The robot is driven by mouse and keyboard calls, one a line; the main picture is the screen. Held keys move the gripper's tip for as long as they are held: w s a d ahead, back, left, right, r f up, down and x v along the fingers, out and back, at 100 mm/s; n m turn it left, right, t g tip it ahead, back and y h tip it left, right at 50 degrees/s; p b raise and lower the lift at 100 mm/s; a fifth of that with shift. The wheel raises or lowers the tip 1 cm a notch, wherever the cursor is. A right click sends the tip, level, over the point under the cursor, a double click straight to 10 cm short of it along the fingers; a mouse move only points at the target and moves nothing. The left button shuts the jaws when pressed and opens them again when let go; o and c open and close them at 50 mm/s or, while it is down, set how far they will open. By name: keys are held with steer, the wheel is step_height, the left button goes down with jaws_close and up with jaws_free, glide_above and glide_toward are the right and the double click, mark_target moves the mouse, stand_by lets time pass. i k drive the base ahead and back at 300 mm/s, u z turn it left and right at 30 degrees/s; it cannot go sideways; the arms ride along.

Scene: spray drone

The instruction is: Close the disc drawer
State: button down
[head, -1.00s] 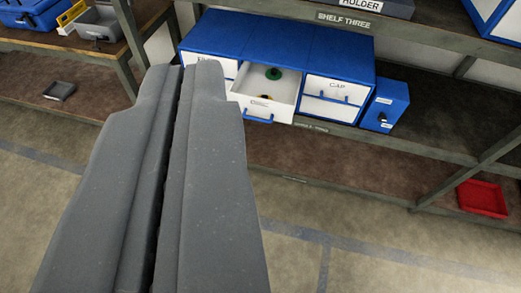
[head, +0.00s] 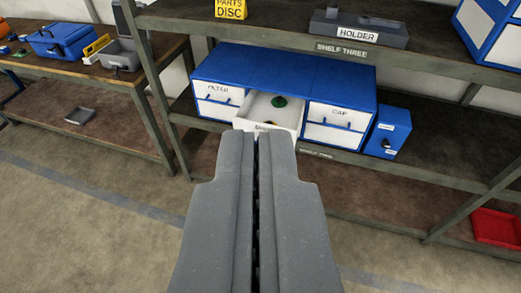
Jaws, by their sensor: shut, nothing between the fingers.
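The disc drawer (head: 271,108) is a white drawer in the middle of a blue cabinet (head: 290,68) on the shelf, and it stands pulled out.
Shut filter drawers (head: 218,93) are left and cap drawers (head: 339,115) right of the open drawer. A small blue box (head: 388,131) stands beside the cabinet. The upper shelf holds a grey holder (head: 358,30). A red tray (head: 496,228) is low at right. The floor in front is clear.

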mark_target(256, 109)
steer(key=z, duration=0.05)
steer(key=i, duration=1)
steer(key=u, duration=0.05)
